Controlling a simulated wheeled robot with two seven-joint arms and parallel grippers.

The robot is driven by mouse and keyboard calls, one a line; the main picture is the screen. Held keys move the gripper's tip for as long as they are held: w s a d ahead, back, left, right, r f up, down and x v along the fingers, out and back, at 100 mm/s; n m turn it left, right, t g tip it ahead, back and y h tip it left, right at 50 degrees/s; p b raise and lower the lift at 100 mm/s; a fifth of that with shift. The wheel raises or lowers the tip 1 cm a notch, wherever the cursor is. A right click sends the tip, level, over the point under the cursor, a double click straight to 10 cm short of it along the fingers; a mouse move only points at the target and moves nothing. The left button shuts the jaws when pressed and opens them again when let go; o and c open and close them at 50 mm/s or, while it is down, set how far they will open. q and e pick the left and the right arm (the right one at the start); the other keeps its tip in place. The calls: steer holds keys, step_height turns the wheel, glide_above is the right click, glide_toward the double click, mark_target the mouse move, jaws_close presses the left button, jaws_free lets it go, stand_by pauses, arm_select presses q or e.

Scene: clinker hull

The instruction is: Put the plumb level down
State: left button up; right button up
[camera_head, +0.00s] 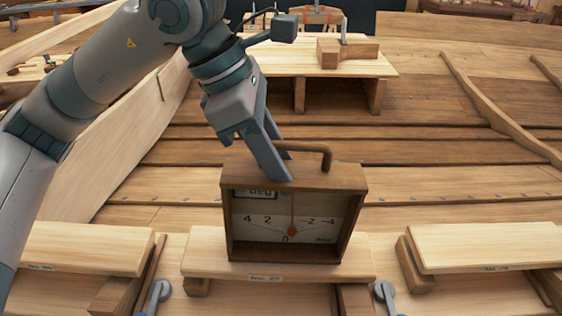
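The plumb level (326,242) is an upright wooden box with an open front, a pale scale with numbers, a red needle and a brown handle (326,156) on top. The needle hangs close to the 0 mark. My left gripper (280,162) comes down from above left with its fingers at the left part of the handle and looks shut on it. The far finger is mostly hidden. The level's base is at the middle plank (208,255); I cannot tell whether it bears on it or hovers just above. My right gripper is out of view.
Similar planks lie at the left (85,248) and right (490,246), apart from the middle one. Two grey metal clamps (160,292) (385,292) are at the front. A raised wooden bench (290,60) stands behind, with a wooden block (347,52) on it. Hull planking spreads around.

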arm_select(q)
steer(key=shift+r+p, duration=0.55)
steer(key=shift+p, duration=0.05)
steer(key=b+v, duration=0.3)
steer(key=v, duration=0.8)
steer(key=shift+a+r+b, duration=0.25)
steer(key=shift+b, duration=0.1)
